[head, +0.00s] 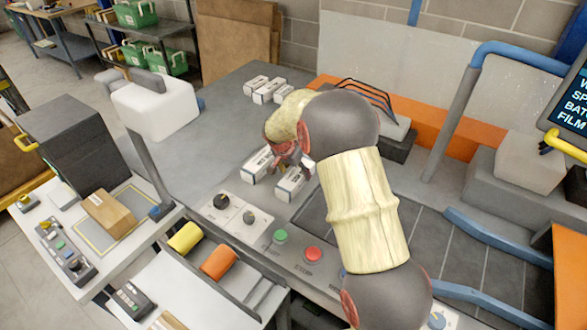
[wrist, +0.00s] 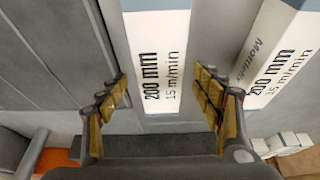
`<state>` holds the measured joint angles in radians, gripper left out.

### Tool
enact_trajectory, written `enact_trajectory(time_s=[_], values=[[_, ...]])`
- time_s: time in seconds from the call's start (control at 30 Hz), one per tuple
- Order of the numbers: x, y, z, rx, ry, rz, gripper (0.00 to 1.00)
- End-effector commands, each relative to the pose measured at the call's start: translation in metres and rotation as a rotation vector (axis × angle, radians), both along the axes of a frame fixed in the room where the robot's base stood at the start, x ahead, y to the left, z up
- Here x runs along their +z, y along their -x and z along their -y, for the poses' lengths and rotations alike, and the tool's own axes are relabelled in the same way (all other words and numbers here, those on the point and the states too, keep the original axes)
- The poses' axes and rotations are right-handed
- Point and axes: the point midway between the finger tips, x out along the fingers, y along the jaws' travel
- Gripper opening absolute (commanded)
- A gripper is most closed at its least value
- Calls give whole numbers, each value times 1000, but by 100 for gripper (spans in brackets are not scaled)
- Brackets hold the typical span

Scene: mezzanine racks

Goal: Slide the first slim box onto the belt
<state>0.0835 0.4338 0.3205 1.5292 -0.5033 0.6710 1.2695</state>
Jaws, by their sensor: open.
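A slim white box with dark print (head: 291,184) lies on the grey table beside the belt. In the wrist view this box, marked "200 mm" (wrist: 160,55), lies between my open fingers, with a gap on each side. My gripper (head: 288,158) is over the box's far end, partly hidden by my arm; its fingers (wrist: 162,103) show clearly in the wrist view. A second slim box (head: 258,165) lies to the left, and in the wrist view to the right (wrist: 280,50). The dark slatted belt (head: 480,262) is right of the boxes, partly hidden by my arm.
Several more white boxes (head: 268,93) lie farther back. A control panel with a green button (head: 280,236) and red button (head: 312,254) runs along the front edge. A white machine head (head: 155,107) stands left.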

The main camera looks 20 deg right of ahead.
Motion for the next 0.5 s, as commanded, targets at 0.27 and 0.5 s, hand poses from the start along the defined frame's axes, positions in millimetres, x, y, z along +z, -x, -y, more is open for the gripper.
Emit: enact_trajectory(time_s=[0.27,0.5], values=[[-20,-5,7,-1,-1,1,67],[-20,-5,7,-1,-1,1,67]])
